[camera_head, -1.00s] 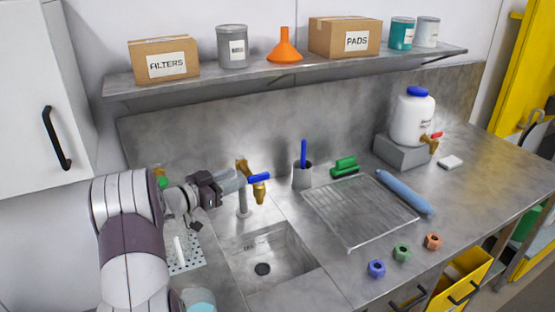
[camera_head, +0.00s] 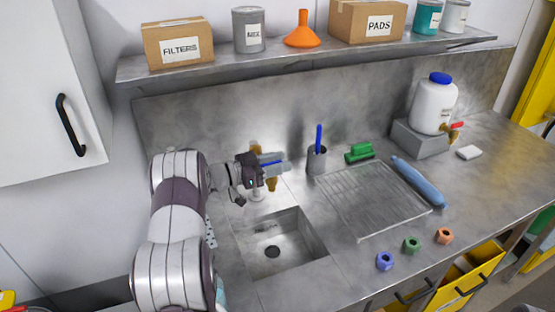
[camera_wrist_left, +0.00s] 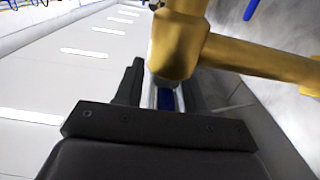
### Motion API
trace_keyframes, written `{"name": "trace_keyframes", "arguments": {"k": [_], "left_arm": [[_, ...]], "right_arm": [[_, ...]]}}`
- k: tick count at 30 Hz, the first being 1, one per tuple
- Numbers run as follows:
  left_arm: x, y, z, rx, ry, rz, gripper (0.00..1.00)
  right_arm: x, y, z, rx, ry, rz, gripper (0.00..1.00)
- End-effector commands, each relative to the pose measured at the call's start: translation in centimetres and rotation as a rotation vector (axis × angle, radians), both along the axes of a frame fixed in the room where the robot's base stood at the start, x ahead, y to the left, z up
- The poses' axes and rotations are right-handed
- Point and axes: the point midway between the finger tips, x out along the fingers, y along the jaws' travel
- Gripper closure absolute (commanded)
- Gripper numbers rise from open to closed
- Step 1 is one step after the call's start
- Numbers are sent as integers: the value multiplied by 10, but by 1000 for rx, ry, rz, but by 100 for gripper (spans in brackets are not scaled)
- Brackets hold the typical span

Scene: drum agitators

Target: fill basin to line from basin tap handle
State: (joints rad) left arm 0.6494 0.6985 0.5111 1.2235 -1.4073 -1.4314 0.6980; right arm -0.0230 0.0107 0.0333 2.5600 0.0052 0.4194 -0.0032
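The brass basin tap (camera_head: 271,185) stands behind the sink basin (camera_head: 300,256). Its blue handle (camera_head: 270,162) lies between the fingers of my left gripper (camera_head: 272,165), which comes in from the left. In the left wrist view the brass tap body (camera_wrist_left: 180,45) is close in front, and a strip of blue handle (camera_wrist_left: 166,100) shows between the fingers. I cannot tell whether the fingers press on it. The basin floor and dark drain are visible. I see no clear water stream or standing water. Faint marks show on the basin's back wall. My right gripper is out of view.
A wire drying rack (camera_head: 370,200), a blue roll (camera_head: 417,182) and a cup with a blue stick (camera_head: 317,160) stand right of the tap. Several coloured nuts lie along the front. A white jug (camera_head: 433,105) stands on a grey block. A shelf (camera_head: 310,58) hangs above.

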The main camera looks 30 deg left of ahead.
Motion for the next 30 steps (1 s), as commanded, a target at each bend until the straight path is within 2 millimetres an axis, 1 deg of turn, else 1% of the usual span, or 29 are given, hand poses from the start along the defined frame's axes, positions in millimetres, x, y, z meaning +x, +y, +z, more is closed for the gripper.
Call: {"name": "trace_keyframes", "arguments": {"k": [5,6,7,8,9,20,25,30], "left_arm": [[0,0,0,0,0,0,61],[0,0,0,1,-1,0,67],[0,0,0,1,-1,0,77],[0,0,0,1,-1,0,87],[0,0,0,1,-1,0,100],[0,1,1,1,-3,27,100],[1,2,2,0,-3,104,100],[2,3,1,0,-3,236,100]], "right_arm": [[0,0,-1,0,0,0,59],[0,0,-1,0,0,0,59],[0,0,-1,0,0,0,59],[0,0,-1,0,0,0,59],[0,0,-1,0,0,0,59],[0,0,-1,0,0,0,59],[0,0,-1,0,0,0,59],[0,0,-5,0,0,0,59]]}}
